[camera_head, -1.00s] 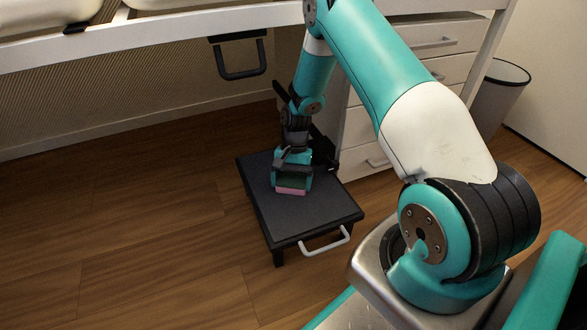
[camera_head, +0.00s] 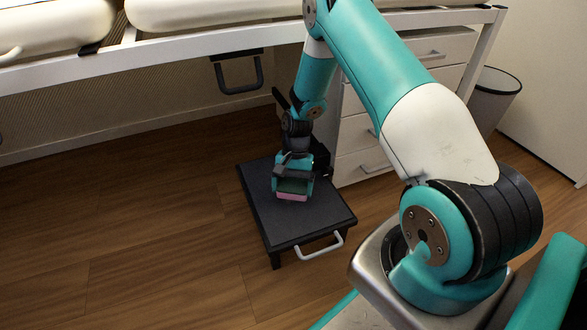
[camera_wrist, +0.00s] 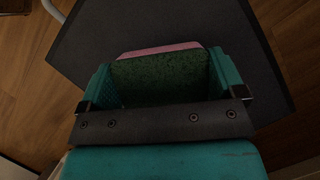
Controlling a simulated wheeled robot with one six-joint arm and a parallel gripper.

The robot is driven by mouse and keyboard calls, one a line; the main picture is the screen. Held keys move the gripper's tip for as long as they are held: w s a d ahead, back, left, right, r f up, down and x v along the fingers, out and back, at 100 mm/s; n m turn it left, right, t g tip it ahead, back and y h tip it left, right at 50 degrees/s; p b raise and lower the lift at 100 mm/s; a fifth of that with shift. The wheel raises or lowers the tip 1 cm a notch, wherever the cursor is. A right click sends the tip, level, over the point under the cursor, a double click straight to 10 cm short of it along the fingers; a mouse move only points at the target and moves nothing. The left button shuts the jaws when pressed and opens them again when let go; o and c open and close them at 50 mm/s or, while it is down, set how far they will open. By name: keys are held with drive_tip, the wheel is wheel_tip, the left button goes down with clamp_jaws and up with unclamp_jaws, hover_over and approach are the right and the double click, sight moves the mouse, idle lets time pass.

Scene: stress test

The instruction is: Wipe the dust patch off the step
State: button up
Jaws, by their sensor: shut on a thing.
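A low black step (camera_head: 272,212) with a white handle on its front edge stands on the wooden floor; its dark top also fills much of the wrist view (camera_wrist: 215,25). My gripper (camera_head: 292,186) points down over the middle of the step's top. It is shut on a sponge with a green upper side and a pink lower side (camera_head: 292,197). In the wrist view the sponge (camera_wrist: 165,75) sits between the two teal fingers. The sponge's underside appears to be at the step's surface; exact contact is hidden. I cannot make out a dust patch on the visible top.
A white drawer unit (camera_head: 357,158) stands close behind and right of the step. A bed frame (camera_head: 180,48) with a dark hanging handle (camera_head: 238,82) runs above and behind. A bin (camera_head: 493,98) stands at the right. The floor at the left is clear.

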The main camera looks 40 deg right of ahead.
sight(291, 191)
drive_tip(key=shift+r+p, duration=1.85)
drive_tip(key=shift+r, duration=0.3)
drive_tip(key=shift+r, duration=0.1)
